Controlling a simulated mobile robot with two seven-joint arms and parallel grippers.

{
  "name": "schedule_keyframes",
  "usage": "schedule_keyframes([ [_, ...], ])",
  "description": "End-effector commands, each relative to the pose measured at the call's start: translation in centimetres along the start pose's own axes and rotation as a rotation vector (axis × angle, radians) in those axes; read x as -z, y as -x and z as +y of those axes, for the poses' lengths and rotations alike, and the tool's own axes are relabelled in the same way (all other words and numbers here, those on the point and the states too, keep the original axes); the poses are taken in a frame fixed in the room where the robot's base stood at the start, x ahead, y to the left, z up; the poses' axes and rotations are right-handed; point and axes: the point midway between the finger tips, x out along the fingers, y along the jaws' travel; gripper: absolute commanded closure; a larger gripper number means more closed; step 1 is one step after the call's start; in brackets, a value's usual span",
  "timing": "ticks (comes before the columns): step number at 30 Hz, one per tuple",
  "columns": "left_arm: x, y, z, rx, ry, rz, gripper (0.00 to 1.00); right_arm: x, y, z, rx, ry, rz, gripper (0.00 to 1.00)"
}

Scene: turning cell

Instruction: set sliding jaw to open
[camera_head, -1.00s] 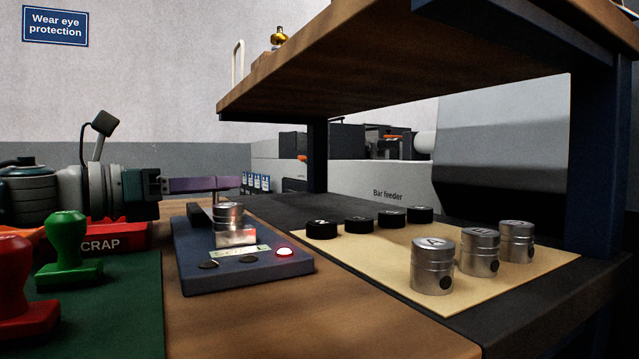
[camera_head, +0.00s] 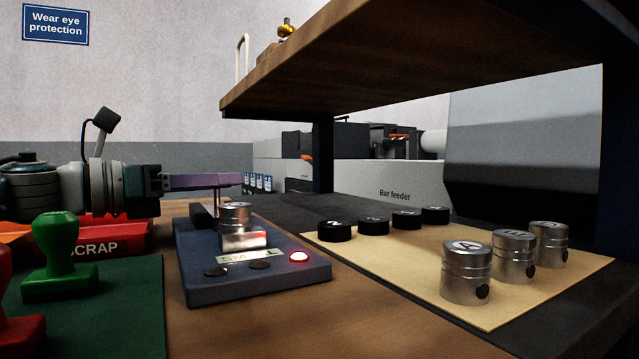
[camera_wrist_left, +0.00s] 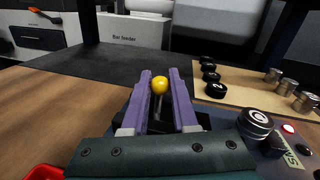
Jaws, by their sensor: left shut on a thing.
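My left gripper (camera_head: 238,179), with purple fingers, reaches in from the left over the far side of a blue fixture (camera_head: 250,288). The rod's lower part shows below the fingers in the head view (camera_head: 216,203). I cannot tell which block is the sliding jaw. My right gripper is not in view.
Several black discs (camera_head: 373,226) and silver cylinders (camera_head: 466,274) stand on a tan mat (camera_head: 400,262) to the right. A wooden shelf (camera_head: 400,75) overhangs them. A red scrap tray (camera_head: 120,238) and green stamp (camera_head: 55,262) are at left. The front wood surface is bare.

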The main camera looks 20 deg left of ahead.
Motion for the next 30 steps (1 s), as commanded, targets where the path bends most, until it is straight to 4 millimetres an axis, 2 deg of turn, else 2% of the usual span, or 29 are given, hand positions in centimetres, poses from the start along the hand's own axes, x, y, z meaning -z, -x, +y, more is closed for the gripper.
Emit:
schedule_keyframes([
  [8,0.0,0.1,0.4,-0.015,-0.001,-0.001,1.0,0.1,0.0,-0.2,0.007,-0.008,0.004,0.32],
  [9,0.0,0.1,0.4,-0.015,-0.001,0.0,0.69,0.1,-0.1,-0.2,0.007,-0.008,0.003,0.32],
  [16,0.0,0.1,0.3,-0.009,-0.002,-0.001,0.44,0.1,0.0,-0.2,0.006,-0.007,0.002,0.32],
  [25,0.0,0.2,0.2,-0.006,-0.001,-0.001,0.44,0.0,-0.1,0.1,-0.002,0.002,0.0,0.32],
  [30,0.2,1.8,0.2,-0.007,-0.001,0.002,0.44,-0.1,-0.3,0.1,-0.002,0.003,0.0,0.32],
])
